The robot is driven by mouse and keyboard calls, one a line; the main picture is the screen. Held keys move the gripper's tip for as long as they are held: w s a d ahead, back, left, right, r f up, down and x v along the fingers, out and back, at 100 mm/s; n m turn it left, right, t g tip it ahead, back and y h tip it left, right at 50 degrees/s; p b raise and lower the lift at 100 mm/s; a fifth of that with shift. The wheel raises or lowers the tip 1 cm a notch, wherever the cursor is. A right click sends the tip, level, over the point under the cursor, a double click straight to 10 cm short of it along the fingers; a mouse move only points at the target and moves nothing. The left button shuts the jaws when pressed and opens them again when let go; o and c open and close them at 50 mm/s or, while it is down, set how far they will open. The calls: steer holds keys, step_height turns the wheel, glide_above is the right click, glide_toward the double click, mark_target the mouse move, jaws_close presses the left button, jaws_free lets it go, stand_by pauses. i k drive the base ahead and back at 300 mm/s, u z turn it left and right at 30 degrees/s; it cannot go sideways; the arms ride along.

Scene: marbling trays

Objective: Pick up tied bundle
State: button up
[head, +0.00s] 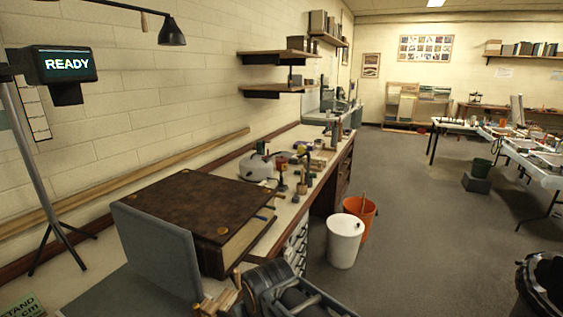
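I cannot make out a tied bundle for certain. A small cluster of pale wooden pieces (218,303) lies at the bottom edge, in front of the large brown book; whether it is tied cannot be told. My gripper cannot be made out in the head view. A dark cylindrical form with grey bars (292,290) at the bottom edge is cut off, and I cannot tell what it is.
The large brown book (195,207) and a grey upright panel (155,250) fill the near bench. Bottles and small tools crowd the bench (290,213) beyond. A white bin (344,240) and orange bucket (362,212) stand beside it. The grey floor (420,240) at right is mostly clear.

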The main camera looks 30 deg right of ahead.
mark_target(315, 160)
steer(key=u, duration=0.1)
steer(key=k, duration=0.5)
steer(key=z, duration=1.3)
steer(key=i, duration=1)
steer(key=z, duration=1.15)
steer(key=i, duration=1.95)
steer(key=u, duration=0.55)
steer(key=i, duration=1.25)
steer(key=u, duration=1.4)
steer(key=i, duration=0.5)
steer(key=u, duration=0.4)
